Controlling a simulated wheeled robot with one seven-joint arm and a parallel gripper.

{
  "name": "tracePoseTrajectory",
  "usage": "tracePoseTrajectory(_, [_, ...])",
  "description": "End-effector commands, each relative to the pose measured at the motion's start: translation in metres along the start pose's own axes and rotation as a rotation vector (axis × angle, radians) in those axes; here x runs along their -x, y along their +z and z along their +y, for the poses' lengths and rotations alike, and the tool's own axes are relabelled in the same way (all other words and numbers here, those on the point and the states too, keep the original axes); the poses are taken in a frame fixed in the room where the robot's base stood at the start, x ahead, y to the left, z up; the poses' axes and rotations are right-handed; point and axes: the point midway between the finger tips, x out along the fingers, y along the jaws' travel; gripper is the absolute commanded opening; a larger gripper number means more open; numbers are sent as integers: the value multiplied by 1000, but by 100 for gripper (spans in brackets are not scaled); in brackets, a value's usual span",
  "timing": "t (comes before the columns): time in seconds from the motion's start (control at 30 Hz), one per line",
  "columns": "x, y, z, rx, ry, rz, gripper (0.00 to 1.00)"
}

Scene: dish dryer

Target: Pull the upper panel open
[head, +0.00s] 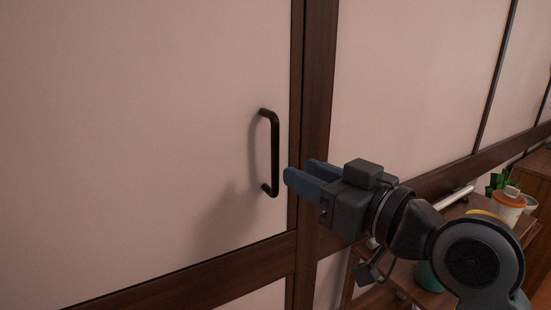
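A large pale pinkish panel (150,120) in a dark wood frame fills the left of the head view. It looks closed, flush with its frame. A dark vertical bar handle (275,153) sits near its right edge. My gripper (299,174) is just to the right of the handle's lower part in the picture, with its blue fingers pointing left toward the panel. The fingers show a gap between them and hold nothing. They look apart from the handle, but I cannot tell the exact distance in depth.
A dark wood post (318,110) stands right of the panel, and a dark rail (190,278) runs below it. At the lower right, a wooden counter (462,207) holds a potted plant (508,203) and a teal item (429,277). The space before the panel is clear.

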Motion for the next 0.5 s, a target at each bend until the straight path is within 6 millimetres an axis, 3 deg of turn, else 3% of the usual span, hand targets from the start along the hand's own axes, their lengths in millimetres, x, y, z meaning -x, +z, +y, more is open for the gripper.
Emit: tracePoseTrajectory(0.5, [-67,-2,-1,1,-2,-1,35])
